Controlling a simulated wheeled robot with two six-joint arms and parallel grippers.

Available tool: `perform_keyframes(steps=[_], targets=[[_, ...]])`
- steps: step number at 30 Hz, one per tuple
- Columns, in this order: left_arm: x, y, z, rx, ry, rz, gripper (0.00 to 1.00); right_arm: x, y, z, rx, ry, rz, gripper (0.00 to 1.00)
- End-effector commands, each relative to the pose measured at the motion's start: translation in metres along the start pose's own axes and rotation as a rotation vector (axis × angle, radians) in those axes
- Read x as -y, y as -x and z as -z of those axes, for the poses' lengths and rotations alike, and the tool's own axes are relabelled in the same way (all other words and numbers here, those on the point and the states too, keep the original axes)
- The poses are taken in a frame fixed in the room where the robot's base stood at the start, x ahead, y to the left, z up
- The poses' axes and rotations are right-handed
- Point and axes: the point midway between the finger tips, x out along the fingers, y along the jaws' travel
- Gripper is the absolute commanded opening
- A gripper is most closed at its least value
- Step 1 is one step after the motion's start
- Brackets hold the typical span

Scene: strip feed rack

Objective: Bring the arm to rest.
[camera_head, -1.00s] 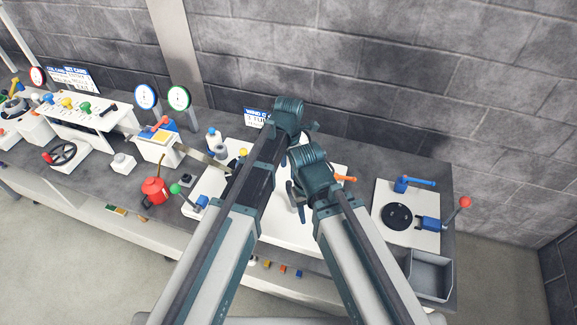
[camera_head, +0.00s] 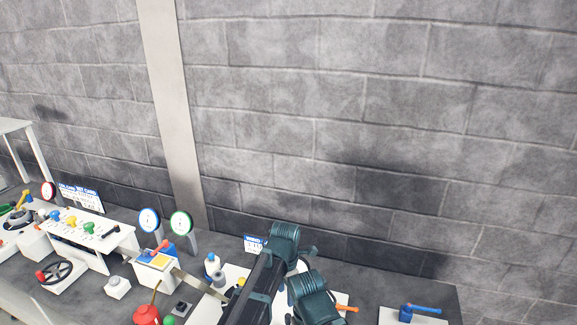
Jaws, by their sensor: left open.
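My left arm rises from the bottom centre, with a dark teal joint (camera_head: 285,237) at its top. My left gripper (camera_head: 304,254) shows only as a small dark part beside that joint, largely hidden by the arm; it is open, and I see nothing held. My right arm's teal joint (camera_head: 312,297) is lower and just to the right, cut by the bottom edge. My right gripper cannot be made out. Both arms stand in front of a white panel (camera_head: 208,308) on the bench.
A white control box (camera_head: 92,232), two round dials (camera_head: 149,220) (camera_head: 181,224) and a red can (camera_head: 147,315) are on the left. A blue-handled lever (camera_head: 420,309) is at right. A bare block wall (camera_head: 380,110) stands behind.

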Motion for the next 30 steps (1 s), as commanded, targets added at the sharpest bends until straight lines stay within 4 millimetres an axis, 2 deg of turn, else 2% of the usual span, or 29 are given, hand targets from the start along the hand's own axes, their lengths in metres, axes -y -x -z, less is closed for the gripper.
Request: perform_keyframes(steps=[5,18,24,30], targets=[[-0.001,0.0,0.038,0.006,-0.314,-0.01,0.58,0.0,0.0,0.0,0.0,0.0,0.0,0.5],[0.003,0.001,0.134,-0.004,-1.343,-0.05,0.58,0.0,0.0,0.0,0.0,0.0,0.0,0.5],[0.007,0.001,0.162,-0.018,-1.676,-0.061,0.58,0.0,0.0,0.0,0.0,0.0,0.0,0.5],[0.011,0.001,0.18,-0.032,-1.908,-0.068,0.58,0.0,0.0,0.0,0.0,0.0,0.0,0.5]])
